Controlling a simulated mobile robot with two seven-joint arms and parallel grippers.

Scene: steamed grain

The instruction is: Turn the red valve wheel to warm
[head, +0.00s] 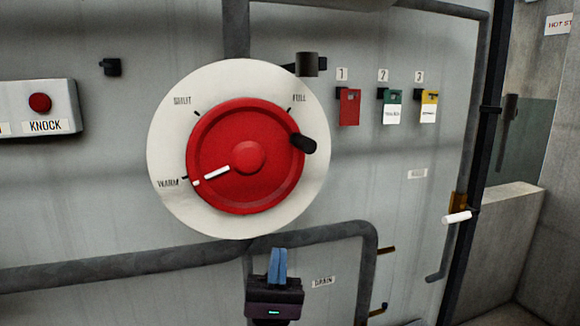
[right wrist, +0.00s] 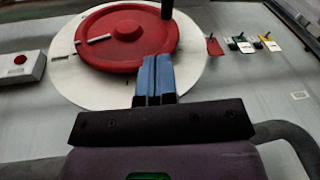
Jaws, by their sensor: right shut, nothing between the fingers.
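The red valve wheel (head: 250,183) is mounted on a round cream dial plate (head: 170,125) on the grey panel. The plate is marked WARM at lower left, SHUT at upper left and FULL at upper right. The wheel's white pointer line (head: 217,172) points to the lower left, at the WARM mark. A black knob (head: 303,143) sticks out at the wheel's right rim. My right gripper (head: 278,250) is below the wheel, its blue fingers shut and empty, apart from the knob. In the right wrist view the wheel (right wrist: 110,35) is beyond the fingertips. My left gripper is not in view.
A grey box with a red KNOCK button (head: 40,103) is at left. Red (head: 349,105), green (head: 392,105) and yellow (head: 429,105) tags hang at right. A pipe (head: 130,265) runs below the dial. A white-handled lever (head: 456,217) is at far right.

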